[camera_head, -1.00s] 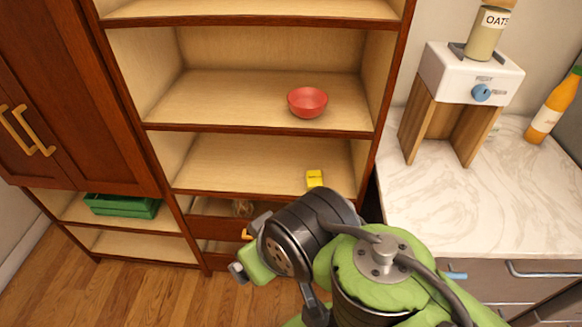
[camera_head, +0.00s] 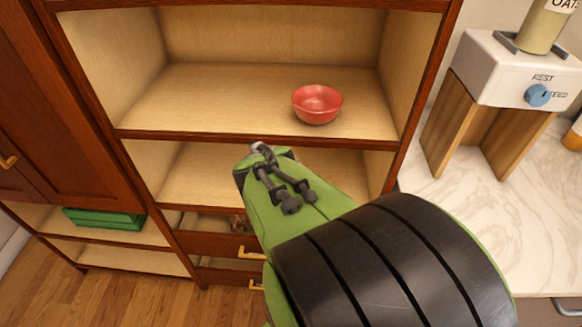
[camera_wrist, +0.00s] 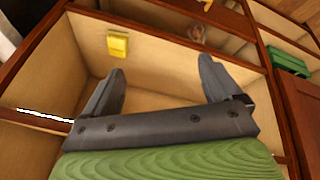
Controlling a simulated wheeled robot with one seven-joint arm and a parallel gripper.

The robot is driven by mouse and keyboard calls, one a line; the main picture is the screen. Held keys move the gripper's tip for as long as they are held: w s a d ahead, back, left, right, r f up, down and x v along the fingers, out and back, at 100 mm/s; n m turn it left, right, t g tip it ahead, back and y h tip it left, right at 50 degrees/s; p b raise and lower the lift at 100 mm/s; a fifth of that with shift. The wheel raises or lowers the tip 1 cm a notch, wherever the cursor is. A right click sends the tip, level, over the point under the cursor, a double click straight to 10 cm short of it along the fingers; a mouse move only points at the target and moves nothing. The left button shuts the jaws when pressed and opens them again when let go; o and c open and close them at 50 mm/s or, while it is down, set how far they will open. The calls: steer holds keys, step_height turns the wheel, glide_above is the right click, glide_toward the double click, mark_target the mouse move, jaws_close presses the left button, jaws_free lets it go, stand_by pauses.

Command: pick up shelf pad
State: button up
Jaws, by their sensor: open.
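The shelf pad, a small yellow block (camera_wrist: 118,44), lies on a pale wooden shelf surface near the upper left of the wrist view. My gripper (camera_wrist: 160,78) is open and empty in the wrist view, its two grey fingers spread wide. The pad is beyond the left finger's tip, apart from it and not between the fingers. In the head view the pad is hidden behind my green and black arm, which reaches toward the middle shelf opening.
A red bowl (camera_head: 317,104) stands on the shelf above. The wooden bookcase has upright sides and shelf edges close around my arm. A green crate (camera_head: 104,218) sits at lower left, and drawers with gold handles (camera_head: 236,252) are below. A white dispenser (camera_head: 530,72) stands on the right counter.

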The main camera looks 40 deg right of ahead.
steer(key=s+d+f+m+b, duration=0.2)
steer(key=d+f+b, duration=0.2)
steer(key=d+f, duration=0.45)
steer(key=s+d+f+m+b, duration=0.1)
steer(key=d+f+m+b, duration=0.3)
steer(key=f, duration=0.7)
steer(key=shift+n+y, duration=0.3)
steer(key=shift+n, duration=0.2)
steer(key=w+d+b, duration=0.1)
steer(key=w+d, duration=0.1)
steer(key=d, duration=0.1)
steer(key=w+d, duration=0.3)
steer(key=w+d+b, duration=0.1)
steer(key=w+d, duration=0.2)
steer(key=d, duration=0.1)
steer(key=shift+w+f+b, duration=0.2)
steer(key=shift+w+b, duration=0.05)
steer(key=shift+b, duration=0.1)
steer(key=shift+d+f, duration=0.1)
steer(key=c, duration=1.1)
steer(key=shift+c, duration=0.2)
steer(key=shift+r, duration=0.3)
